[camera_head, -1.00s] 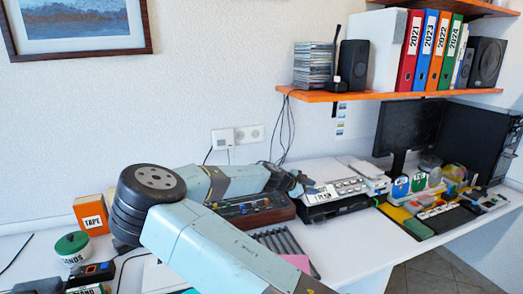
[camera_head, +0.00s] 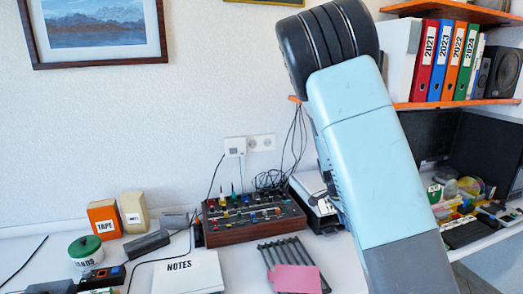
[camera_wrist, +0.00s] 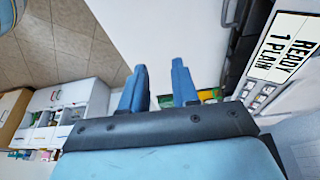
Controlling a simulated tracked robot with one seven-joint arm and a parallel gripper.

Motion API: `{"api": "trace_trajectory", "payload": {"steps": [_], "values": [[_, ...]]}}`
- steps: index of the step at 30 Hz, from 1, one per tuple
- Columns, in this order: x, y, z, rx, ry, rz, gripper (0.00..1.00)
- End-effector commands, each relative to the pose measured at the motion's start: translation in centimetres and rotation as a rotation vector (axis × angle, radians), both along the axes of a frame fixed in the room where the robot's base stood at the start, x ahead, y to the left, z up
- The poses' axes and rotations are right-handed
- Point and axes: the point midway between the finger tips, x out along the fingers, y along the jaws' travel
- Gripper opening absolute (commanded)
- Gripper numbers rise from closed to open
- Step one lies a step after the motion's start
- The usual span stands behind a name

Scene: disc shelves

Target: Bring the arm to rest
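My arm (camera_head: 365,150) is raised and folded at the right of the head view, its dark round joint (camera_head: 328,45) at the top near the shelf. My gripper is hidden behind the arm there. In the wrist view my gripper (camera_wrist: 159,78) shows two blue fingers standing apart with nothing between them. The white table surface shows beyond the fingertips.
A mixer (camera_head: 252,217), a white NOTES box (camera_head: 188,272) and a pink pad (camera_head: 297,279) lie on the table left of my arm. The orange shelf with binders (camera_head: 452,60) is close on the right.

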Motion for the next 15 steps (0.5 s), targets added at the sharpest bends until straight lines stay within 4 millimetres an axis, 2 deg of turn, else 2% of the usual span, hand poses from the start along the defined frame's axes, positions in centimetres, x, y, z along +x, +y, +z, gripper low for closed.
{"api": "trace_trajectory", "payload": {"steps": [15], "values": [[-6.3, 1.5, 8.4, 0.257, 0.005, 0.37, 0.3]]}}
